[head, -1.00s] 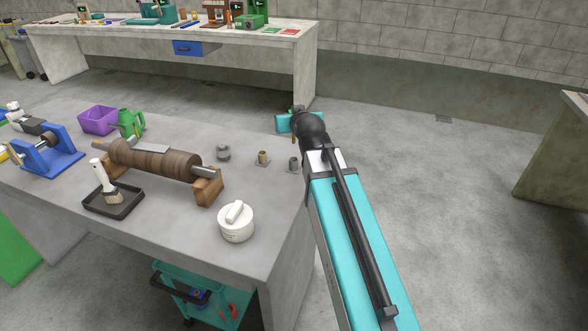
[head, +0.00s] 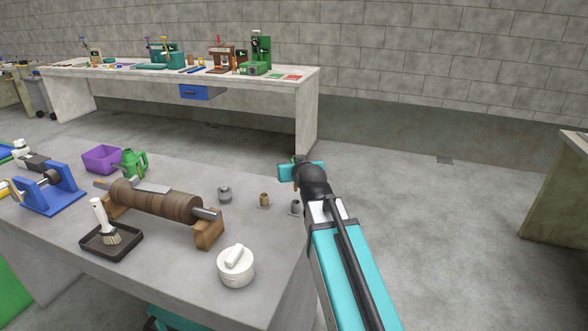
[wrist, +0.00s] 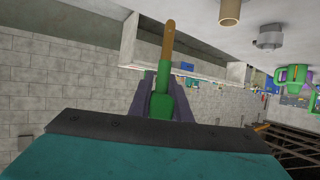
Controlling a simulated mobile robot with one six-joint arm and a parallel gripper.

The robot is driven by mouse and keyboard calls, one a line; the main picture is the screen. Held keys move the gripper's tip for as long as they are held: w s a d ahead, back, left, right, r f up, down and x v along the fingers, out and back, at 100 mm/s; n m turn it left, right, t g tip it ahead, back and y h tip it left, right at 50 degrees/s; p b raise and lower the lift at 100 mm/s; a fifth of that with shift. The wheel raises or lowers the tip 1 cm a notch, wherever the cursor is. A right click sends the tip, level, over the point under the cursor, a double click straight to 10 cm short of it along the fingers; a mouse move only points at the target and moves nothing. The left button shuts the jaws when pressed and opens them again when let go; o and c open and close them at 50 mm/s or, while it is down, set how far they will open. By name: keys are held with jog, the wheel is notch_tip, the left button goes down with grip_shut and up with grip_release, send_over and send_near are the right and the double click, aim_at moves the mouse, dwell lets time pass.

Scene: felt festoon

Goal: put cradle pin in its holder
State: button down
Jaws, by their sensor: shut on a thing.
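My gripper (wrist: 160,105) is shut on a slim pin (wrist: 164,72) with a green body and a brown tip, which I take to be the cradle pin. In the wrist view the pin points away from the jaws, clear of any surface. In the head view my arm's end is just past the bench's right end, and my wrist hides most of the jaws. Two small upright cups stand near that end, a brown one (head: 265,199) and a grey one (head: 295,207). I cannot tell which is the holder. The brown cup also shows in the wrist view (wrist: 229,13).
The grey bench (head: 170,271) also bears a grey round fitting (head: 224,194), a white lidded pot (head: 236,268), a wooden roller on a cradle (head: 155,198), a brush in a black tray (head: 109,240) and a green jug (head: 133,164). Open floor lies to the right.

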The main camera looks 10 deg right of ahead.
aim_at(295, 190)
jog(key=shift+f+b, duration=0.8)
jog(key=shift+f, duration=0.7)
jog(key=shift+f+b, duration=1.8)
jog(key=shift+f, duration=0.95)
dwell(0.8)
jog(key=c, duration=1.6)
grip_release()
jog(key=shift+o, duration=0.2)
jog(key=shift+s, duration=0.15)
jog(key=shift+v, duration=1.25)
jog(key=shift+s+b, duration=0.2)
jog(key=shift+b, duration=0.55)
jog(key=b+v, duration=0.5)
jog(key=b, duration=0.5)
jog(key=shift+b+v, duration=2.8)
jog(key=shift+b, duration=0.3)
